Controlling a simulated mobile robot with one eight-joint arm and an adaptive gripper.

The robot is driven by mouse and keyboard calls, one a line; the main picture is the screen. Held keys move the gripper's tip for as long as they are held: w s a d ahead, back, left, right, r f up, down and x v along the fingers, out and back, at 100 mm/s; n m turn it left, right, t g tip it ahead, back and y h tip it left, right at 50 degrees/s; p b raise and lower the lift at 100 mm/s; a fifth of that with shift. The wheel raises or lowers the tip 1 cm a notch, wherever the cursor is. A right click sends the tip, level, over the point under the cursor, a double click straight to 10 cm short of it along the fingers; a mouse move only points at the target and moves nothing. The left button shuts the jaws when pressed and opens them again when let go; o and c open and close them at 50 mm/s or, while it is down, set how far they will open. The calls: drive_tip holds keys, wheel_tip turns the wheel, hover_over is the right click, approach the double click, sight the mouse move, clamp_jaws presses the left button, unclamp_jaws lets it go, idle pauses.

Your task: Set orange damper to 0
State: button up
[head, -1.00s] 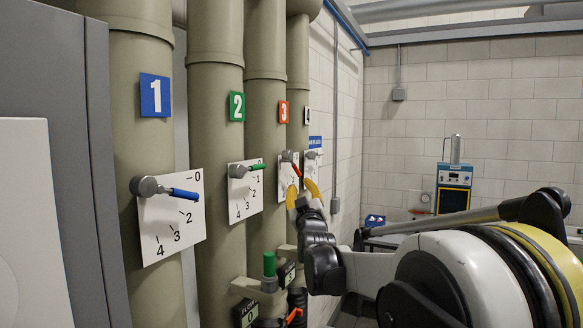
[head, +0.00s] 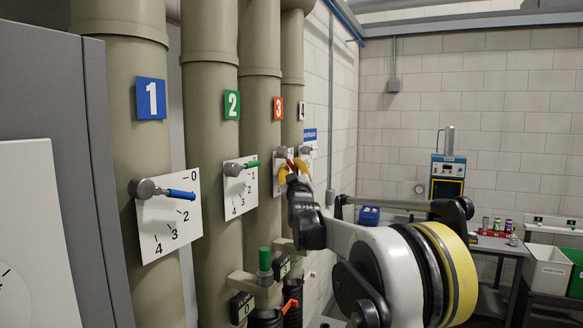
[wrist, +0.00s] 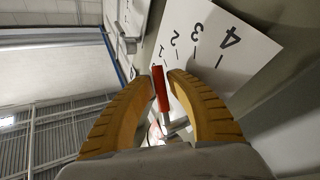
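The orange damper is on the third pipe, under the orange sign "3" (head: 279,108). Its white dial plate (wrist: 205,40) shows the numbers 1 to 4 in the wrist view. Its orange-red handle (wrist: 159,88) lies between my gripper's (wrist: 161,73) two yellow fingers, close to both tips. A narrow gap shows at the right fingertip, so the fingers look slightly apart, not clamped. The handle is near the low-number end of the dial; its exact setting is hard to read. In the head view my gripper (head: 291,165) partly hides the dial and handle.
Left of it are the blue damper (head: 181,193) on pipe 1 and the green damper (head: 252,164) on pipe 2. Damper 4 is close on the right. A green-topped valve (head: 264,260) stands below. Grey cabinet (head: 40,95) at far left.

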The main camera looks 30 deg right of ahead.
clamp_jaws()
